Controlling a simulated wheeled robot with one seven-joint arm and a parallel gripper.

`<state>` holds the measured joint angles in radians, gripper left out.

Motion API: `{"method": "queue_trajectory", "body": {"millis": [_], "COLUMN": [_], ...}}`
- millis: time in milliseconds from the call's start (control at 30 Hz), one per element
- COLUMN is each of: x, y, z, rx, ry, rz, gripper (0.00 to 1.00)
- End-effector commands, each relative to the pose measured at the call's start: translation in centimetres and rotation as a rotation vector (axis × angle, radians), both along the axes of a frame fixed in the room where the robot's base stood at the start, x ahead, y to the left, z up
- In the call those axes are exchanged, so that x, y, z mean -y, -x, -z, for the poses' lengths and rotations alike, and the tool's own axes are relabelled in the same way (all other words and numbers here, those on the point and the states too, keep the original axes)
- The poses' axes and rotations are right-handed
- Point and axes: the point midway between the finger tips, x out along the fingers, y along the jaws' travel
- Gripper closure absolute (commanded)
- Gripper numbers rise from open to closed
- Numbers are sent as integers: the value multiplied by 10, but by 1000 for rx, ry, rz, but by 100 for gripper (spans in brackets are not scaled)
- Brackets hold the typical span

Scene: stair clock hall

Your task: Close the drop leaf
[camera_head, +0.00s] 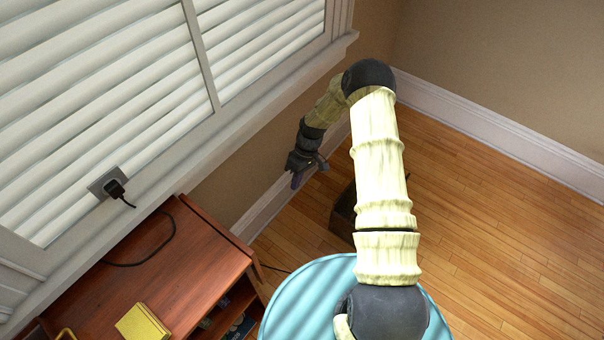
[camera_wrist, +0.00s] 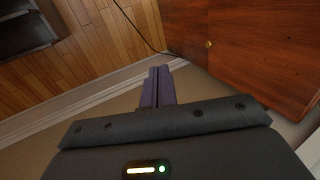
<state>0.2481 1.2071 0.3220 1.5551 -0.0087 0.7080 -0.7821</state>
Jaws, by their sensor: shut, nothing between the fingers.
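A reddish-brown wooden cabinet (camera_head: 150,270) stands under the window at the lower left of the head view. A thin wooden edge (camera_head: 217,232) runs along its right side; I cannot tell for sure whether this is the drop leaf. In the wrist view, reddish-brown wooden panels (camera_wrist: 265,55) fill the upper right, with a small brass knob (camera_wrist: 208,43) on them. My gripper (camera_head: 296,183) is to the right of the cabinet, near the wall, apart from the wood. Its purple fingers (camera_wrist: 158,72) are together and empty.
A black plug (camera_head: 115,188) sits in a wall outlet, its cord running onto the cabinet top. A yellow book (camera_head: 143,323) lies there. A light-blue round surface (camera_head: 300,300) is at the bottom middle. A dark box (camera_head: 343,215) stands on the floor. Wooden floor (camera_head: 500,220) is clear at right.

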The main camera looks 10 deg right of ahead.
Motion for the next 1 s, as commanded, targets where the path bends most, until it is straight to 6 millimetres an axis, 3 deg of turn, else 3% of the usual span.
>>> {"method": "queue_trajectory", "body": {"millis": [33, 400, 1000], "x": [-2, -31, -108], "y": [2, 26, 93], "z": [23, 101, 194], "rx": [-27, -215, -526], "ry": [-33, -253, -612], "rz": [3, 0, -1], "gripper": [100, 100, 100]}}
